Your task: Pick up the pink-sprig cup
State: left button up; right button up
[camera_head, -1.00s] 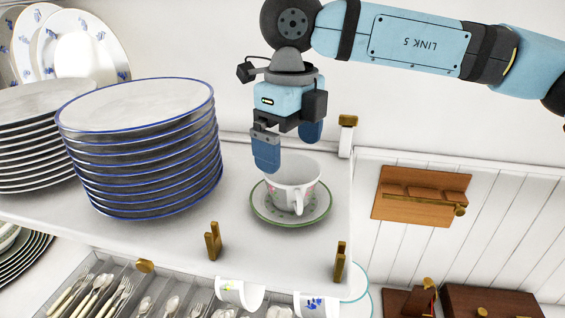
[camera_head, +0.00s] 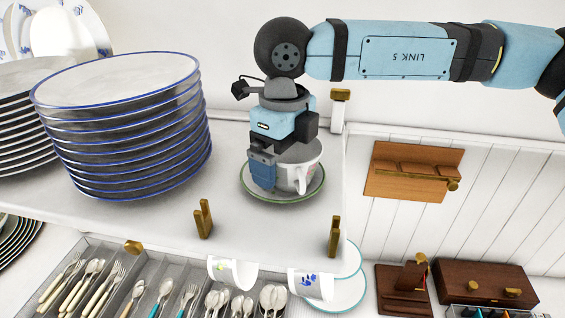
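The white cup (camera_head: 289,178), with faint pink marks and its handle to the front right, stands upright on a green-rimmed saucer (camera_head: 301,196) near the right end of the shelf. My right gripper (camera_head: 270,172) points down over the cup. One blue finger stands against or just beside the cup's left side, over the saucer. The other finger is hidden behind the gripper body and cup, so its gap and any contact cannot be told. The cup still sits on the saucer. My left gripper is not in view.
A tall stack of blue-rimmed plates (camera_head: 125,135) stands left of the cup. Brass hooks (camera_head: 203,220) line the shelf's front edge, with cups (camera_head: 230,271) hanging below. A cutlery tray (camera_head: 140,262) lies lower left. A wooden rack (camera_head: 412,171) hangs at right.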

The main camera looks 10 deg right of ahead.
jog(key=shift+s+r, duration=0.15)
jog(key=c, duration=0.6)
jog(key=shift+d, duration=0.1)
